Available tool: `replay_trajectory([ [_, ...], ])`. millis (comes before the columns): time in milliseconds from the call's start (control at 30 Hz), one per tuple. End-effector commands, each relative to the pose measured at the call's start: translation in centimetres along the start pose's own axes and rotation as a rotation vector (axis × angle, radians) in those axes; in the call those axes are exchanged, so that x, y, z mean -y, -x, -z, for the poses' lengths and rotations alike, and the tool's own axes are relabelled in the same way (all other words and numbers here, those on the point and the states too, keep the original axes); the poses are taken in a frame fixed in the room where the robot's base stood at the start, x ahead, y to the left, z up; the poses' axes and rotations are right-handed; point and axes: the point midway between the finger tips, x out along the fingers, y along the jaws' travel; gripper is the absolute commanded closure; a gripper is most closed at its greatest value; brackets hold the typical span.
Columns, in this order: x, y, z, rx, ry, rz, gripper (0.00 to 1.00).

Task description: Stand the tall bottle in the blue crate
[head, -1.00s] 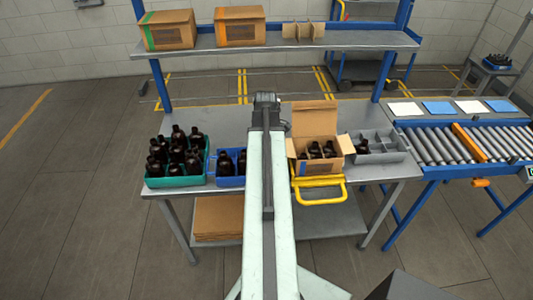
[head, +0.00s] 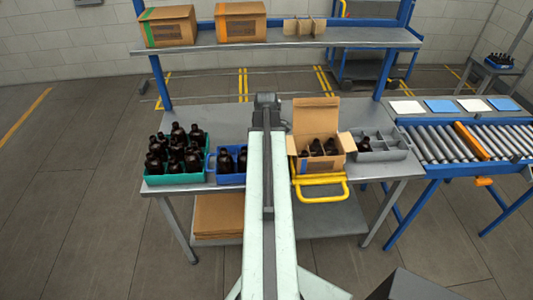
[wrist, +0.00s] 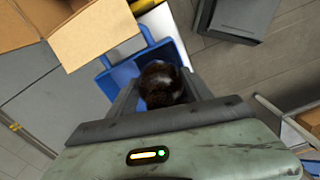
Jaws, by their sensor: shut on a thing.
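The blue crate (head: 231,178) stands on the table, left of my arm in the head view. Dark bottles (head: 226,161) show in its visible part; my arm hides its right side. In the wrist view my gripper (wrist: 163,88) is shut on a dark brown bottle (wrist: 161,82), seen from above between the two fingers. Blue crate walls (wrist: 124,76) show beside and beyond this bottle. I cannot tell whether its base touches the crate floor, nor its full height. In the head view the gripper and the held bottle are hidden behind my arm.
A green crate (head: 175,180) full of bottles is at left. Right of my arm are an open carton (head: 322,165) with bottles, a yellow-handled frame (head: 320,199) and a grey divided tray (head: 385,155). A shelf (head: 270,46) with boxes runs behind; a roller conveyor (head: 470,142) is at right.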

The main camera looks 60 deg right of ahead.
Motion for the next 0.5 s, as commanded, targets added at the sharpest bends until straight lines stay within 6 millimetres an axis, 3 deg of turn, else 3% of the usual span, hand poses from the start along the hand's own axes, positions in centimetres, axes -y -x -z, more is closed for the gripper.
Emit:
replay_trajectory([
  [433,0.0,-1.5,-0.1,0.000,-0.001,0.000,0.91],
  [467,0.0,-1.4,-0.1,0.000,-0.001,0.000,0.36],
  [500,0.0,-1.3,-0.1,0.000,-0.001,0.000,0.25],
])
